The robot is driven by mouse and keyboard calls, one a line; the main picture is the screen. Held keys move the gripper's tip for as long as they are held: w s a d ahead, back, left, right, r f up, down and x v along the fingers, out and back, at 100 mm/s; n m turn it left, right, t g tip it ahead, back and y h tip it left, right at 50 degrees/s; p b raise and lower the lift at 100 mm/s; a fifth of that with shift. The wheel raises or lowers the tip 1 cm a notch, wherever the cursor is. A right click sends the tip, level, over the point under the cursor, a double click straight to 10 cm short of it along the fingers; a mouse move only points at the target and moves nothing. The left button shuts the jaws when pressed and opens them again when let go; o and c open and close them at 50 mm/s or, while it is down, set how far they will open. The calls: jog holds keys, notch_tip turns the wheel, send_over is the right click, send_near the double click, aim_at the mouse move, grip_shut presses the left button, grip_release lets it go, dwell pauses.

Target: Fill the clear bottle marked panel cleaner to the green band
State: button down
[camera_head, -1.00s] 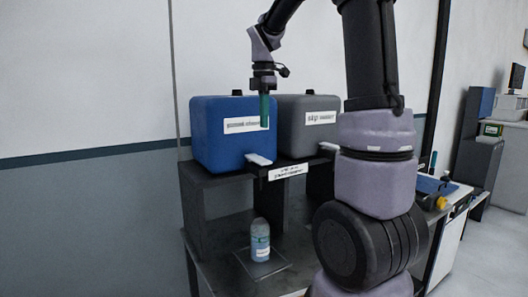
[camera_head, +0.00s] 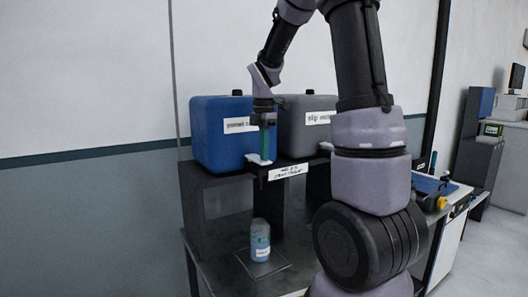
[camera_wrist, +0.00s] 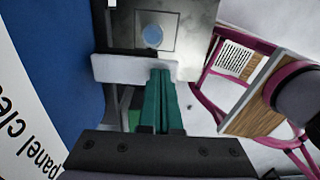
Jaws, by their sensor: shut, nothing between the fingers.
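The clear bottle (camera_head: 260,240) stands upright on a square plate (camera_head: 282,265) on the lower shelf, with a white label and bluish content. Its level against the green band is too small to read. In the wrist view the bottle (camera_wrist: 153,37) shows from above as a pale blue round. The blue container (camera_head: 216,135), labelled panel cleaner in the wrist view, stands above it with a white tap paddle (camera_head: 256,159). My gripper (camera_head: 266,156) is shut and empty, its green fingertips pointing down at the paddle (camera_wrist: 110,68). They overlap its edge; contact is not certain.
A grey container (camera_head: 302,140) with its own label stands right of the blue one on the black raised shelf (camera_head: 222,178). A small label (camera_head: 288,172) is on the shelf's front edge. A pink-framed item (camera_wrist: 205,100) shows right in the wrist view.

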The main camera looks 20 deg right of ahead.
jog(key=shift+s+d+f, duration=0.15)
jog(key=shift+s+f, duration=0.3)
jog(key=shift+f, duration=0.3)
jog(key=shift+w+r, duration=0.1)
jog(key=shift+r, duration=0.15)
dwell(1.4)
jog(key=shift+r, duration=0.7)
